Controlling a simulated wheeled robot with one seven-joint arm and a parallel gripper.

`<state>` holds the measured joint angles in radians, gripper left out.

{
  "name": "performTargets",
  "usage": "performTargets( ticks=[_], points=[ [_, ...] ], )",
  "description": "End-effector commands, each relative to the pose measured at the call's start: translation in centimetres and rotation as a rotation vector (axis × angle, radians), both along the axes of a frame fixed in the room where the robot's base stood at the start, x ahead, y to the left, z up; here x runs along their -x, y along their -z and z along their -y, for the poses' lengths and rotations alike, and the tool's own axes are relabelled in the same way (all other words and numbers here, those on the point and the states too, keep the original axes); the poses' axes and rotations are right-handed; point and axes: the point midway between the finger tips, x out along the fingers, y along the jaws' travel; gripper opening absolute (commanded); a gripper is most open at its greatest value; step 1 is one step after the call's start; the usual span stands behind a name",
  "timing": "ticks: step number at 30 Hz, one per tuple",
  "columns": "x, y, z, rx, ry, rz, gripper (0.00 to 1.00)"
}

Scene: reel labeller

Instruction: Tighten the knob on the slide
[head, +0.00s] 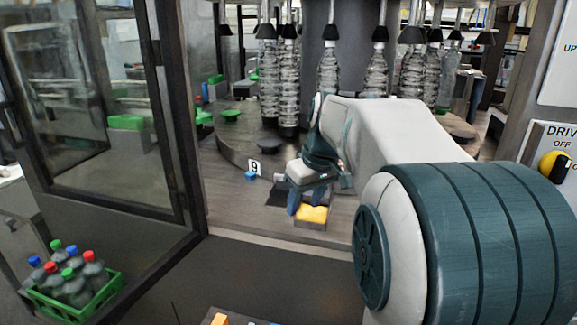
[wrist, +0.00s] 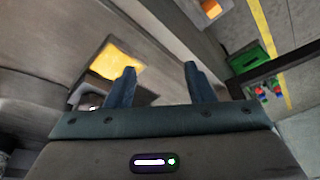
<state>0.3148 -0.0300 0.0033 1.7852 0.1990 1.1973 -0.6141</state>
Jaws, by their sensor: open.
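My gripper (head: 305,203) is open, its two blue fingers pointing down over the machine's front deck. In the wrist view its fingertips (wrist: 159,68) are apart with nothing between them. A yellow-topped block (head: 312,214) on a dark base is close by the fingers. In the wrist view this yellow top (wrist: 120,63) lies beyond and beside the left finger. I cannot make out the knob clearly; the gripper and arm may hide it. A small pale and dark part shows left of the left finger in the wrist view, too unclear to name.
A sign marked 9 (head: 254,167) and a small blue piece (head: 250,176) stand at the round table's edge. Bottles (head: 327,75) hang behind my arm. An open framed door (head: 120,110) stands left. A green crate of bottles (head: 76,295) is at lower left.

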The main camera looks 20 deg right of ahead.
Motion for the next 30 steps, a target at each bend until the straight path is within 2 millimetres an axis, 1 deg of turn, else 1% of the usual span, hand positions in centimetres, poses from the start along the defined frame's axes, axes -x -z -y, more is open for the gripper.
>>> performTargets(
  ticks=[1, 3, 6, 10, 12, 14, 17, 20, 23, 30],
  points=[
    [-1.6, -2.1, 1.9, -0.005, -0.018, 0.014, 0.48],
    [-3.4, -4.0, 4.2, -0.007, -0.061, 0.038, 0.48],
    [-5.4, -6.4, 7.4, -0.008, -0.119, 0.072, 0.48],
    [-7.0, -8.4, 10.6, -0.005, -0.183, 0.108, 0.48],
    [-7.5, -9.1, 11.8, -0.001, -0.207, 0.125, 0.48],
    [-7.7, -9.5, 12.4, 0.000, -0.222, 0.134, 0.48],
    [-8.0, -9.5, 12.9, 0.002, -0.235, 0.140, 0.48],
    [-8.2, -8.7, 12.7, 0.002, -0.238, 0.140, 0.48],
    [-8.7, -7.3, 12.4, 0.001, -0.238, 0.139, 0.48],
    [-10.4, -2.5, 11.4, 0.000, -0.238, 0.137, 0.48]
  ],
)
